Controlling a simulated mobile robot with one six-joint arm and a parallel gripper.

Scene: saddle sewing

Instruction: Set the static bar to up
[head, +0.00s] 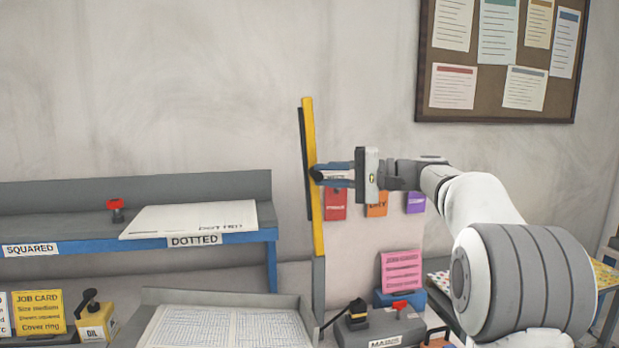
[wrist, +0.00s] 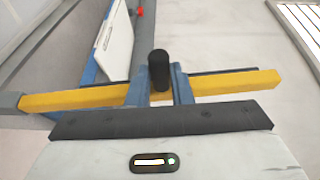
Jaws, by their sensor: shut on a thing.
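The static bar is a long yellow bar (head: 310,135) standing nearly upright in the head view, its top leaning slightly left, with a dark strip along its left side. It rises from a grey post (head: 318,285). In the wrist view the yellow bar (wrist: 70,101) runs across the picture. My gripper (head: 318,174) reaches the bar from the right, near its middle. In the wrist view my gripper (wrist: 161,84) has its blue-grey fingers closed around a black round handle (wrist: 160,66) on the bar. The handle is mostly hidden in the head view.
A shelf with a blue edge (head: 110,246) is left of the bar and holds a white board (head: 190,219) and a red knob (head: 115,205). A tray with sheets (head: 215,298) and a grey device (head: 380,327) are below. Coloured packets (head: 376,205) hang behind my gripper.

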